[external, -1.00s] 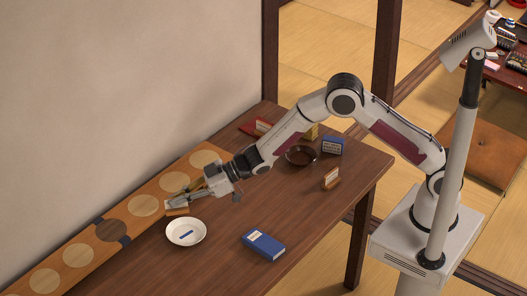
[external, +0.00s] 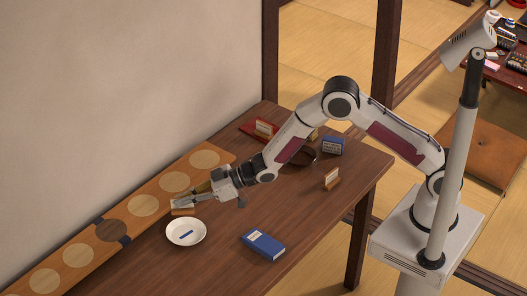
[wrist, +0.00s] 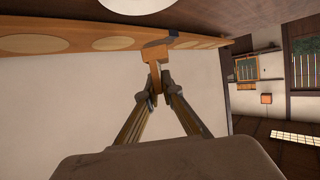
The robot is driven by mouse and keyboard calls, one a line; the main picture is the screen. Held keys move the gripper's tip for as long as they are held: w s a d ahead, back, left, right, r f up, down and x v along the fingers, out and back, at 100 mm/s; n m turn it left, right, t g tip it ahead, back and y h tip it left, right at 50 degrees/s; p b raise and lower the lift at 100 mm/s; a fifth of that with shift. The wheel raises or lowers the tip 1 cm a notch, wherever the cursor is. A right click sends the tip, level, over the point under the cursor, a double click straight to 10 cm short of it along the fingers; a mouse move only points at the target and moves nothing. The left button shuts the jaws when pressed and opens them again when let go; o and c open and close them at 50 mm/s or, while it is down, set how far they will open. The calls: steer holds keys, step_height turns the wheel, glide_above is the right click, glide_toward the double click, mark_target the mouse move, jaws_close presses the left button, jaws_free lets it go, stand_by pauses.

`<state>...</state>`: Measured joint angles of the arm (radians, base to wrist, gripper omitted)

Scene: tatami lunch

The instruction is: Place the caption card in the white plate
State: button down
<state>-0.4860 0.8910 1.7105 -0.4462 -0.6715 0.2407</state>
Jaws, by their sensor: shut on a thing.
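My gripper (external: 186,202) is shut on the caption card (external: 182,211), a pale card on a small wooden base. The card is just behind the white plate (external: 186,241), near the long wooden board. I cannot tell how high it is held. In the wrist view, the wooden base of the card (wrist: 155,53) shows between my gripper's fingertips (wrist: 159,86); the fingers hide part of it. The white plate is round and lies on the table with a small blue piece in it. Its edge also shows at the top of the wrist view (wrist: 140,4).
A long board with round discs (external: 143,206) runs along the wall. A blue box (external: 263,244) lies right of the plate. Another card stand (external: 331,179), a dark bowl (external: 303,158), a blue block (external: 332,145) and a red item (external: 262,129) stand farther back. The table between is clear.

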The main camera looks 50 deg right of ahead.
steer(key=shift+f, duration=3.05)
steer(key=shift+f, duration=0.1)
steer(key=shift+f, duration=1.8)
steer(key=shift+f, duration=0.1)
steer(key=c, duration=2.2)
jaws_free()
steer(key=shift+c, duration=0.2)
steer(key=v, duration=1.2)
